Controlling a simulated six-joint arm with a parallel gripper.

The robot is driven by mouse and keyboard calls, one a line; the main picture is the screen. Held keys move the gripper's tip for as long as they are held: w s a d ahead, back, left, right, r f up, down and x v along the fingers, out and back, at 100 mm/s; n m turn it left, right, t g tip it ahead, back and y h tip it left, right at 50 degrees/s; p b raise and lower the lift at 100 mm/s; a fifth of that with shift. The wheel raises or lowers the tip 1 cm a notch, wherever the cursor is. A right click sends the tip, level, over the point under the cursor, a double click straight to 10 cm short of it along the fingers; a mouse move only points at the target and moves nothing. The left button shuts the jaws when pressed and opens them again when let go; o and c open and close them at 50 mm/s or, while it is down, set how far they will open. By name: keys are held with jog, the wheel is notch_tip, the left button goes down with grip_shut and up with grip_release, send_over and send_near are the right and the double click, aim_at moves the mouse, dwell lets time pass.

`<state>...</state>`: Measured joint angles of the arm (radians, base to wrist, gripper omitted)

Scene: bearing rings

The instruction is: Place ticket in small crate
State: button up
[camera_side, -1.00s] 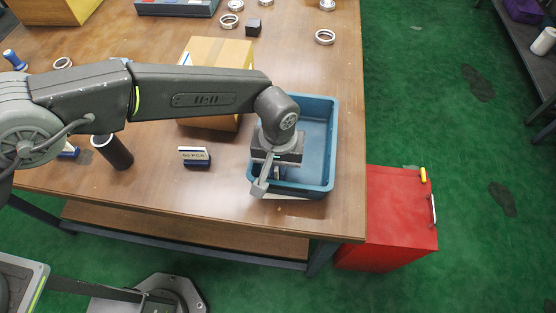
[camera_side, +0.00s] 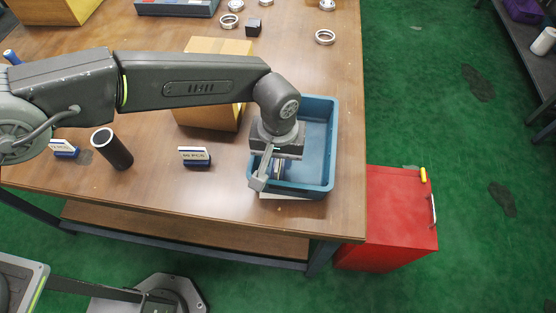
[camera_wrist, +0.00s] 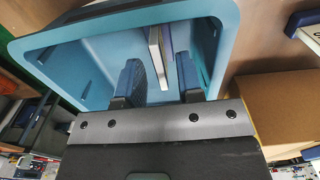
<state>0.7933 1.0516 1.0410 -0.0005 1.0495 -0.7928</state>
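The small crate is the blue open crate (camera_side: 325,150) at the right of the table. My gripper (camera_side: 270,178) points down over its front-left part. In the wrist view, my gripper (camera_wrist: 162,78) shows two dark blue fingers spread apart. The ticket, a thin white and blue-grey piece (camera_wrist: 157,52), shows upright inside the crate (camera_wrist: 95,45), between the fingers. A gap shows at its right side; contact on the left is hard to judge. In the side view the gripper mostly hides the ticket.
A card stand (camera_side: 194,157) and a black cylinder (camera_side: 112,148) stand left of the crate. Another card stand (camera_side: 64,148) is farther left. A cardboard box (camera_side: 215,115) stands behind my arm. The table edge is close on the crate's right.

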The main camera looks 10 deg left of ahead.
notch_tip(320, 180, up, 9)
jog(key=shift+r, duration=0.15)
jog(key=a+r+t+h, duration=0.1)
jog(key=a+r, duration=0.7)
jog(key=a, duration=0.3)
jog(key=a+r+t, duration=0.1)
jog(key=a+r, duration=0.8)
jog(key=a, duration=0.2)
jog(key=s+a+f+t+y, duration=0.1)
jog(key=s+a+t, duration=0.2)
jog(key=s+a, duration=1.4)
jog(key=shift+a+f+t, duration=0.3)
jog(key=shift+a+f, duration=0.1)
jog(key=shift+a, duration=0.2)
